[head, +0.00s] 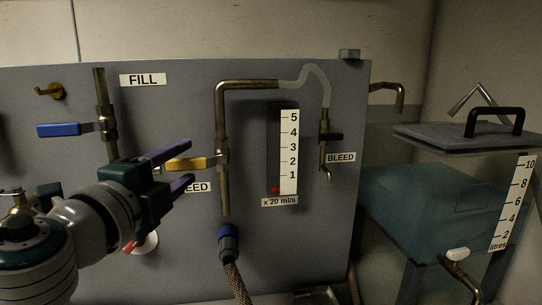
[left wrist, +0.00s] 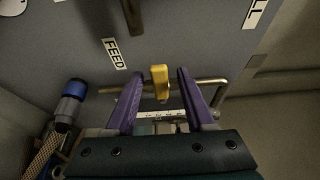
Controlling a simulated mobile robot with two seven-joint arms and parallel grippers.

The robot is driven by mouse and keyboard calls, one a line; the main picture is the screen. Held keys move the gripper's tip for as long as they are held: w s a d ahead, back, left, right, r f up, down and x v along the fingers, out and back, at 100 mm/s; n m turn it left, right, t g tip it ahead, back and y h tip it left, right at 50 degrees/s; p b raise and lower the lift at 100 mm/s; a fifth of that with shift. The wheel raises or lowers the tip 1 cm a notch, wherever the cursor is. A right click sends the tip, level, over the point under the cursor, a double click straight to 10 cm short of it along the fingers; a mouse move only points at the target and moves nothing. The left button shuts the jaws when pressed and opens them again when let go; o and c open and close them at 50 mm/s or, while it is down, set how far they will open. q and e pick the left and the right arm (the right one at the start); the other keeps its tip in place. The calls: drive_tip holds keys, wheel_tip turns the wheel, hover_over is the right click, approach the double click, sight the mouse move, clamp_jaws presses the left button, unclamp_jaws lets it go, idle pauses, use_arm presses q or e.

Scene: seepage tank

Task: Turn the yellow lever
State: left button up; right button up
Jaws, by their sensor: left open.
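The yellow lever (head: 187,163) sits on a vertical brass pipe on the grey panel and points left, roughly level. My left gripper (head: 190,166) is open at the lever's free end, with purple fingers above and below it in the head view. In the left wrist view the yellow lever (left wrist: 160,82) stands between the two spread fingers of my left gripper (left wrist: 162,92), with a gap on each side. The FEED label is partly hidden behind the gripper in the head view. My right gripper is not in view.
A blue lever (head: 62,129) is on the FILL pipe to the left. A hose with a blue connector (head: 228,242) hangs below the yellow lever's pipe. A clear tank (head: 440,205) stands far right.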

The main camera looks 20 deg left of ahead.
use_arm(q)
drive_tip(key=shift+w, duration=0.45)
clamp_jaws()
idle(1.1)
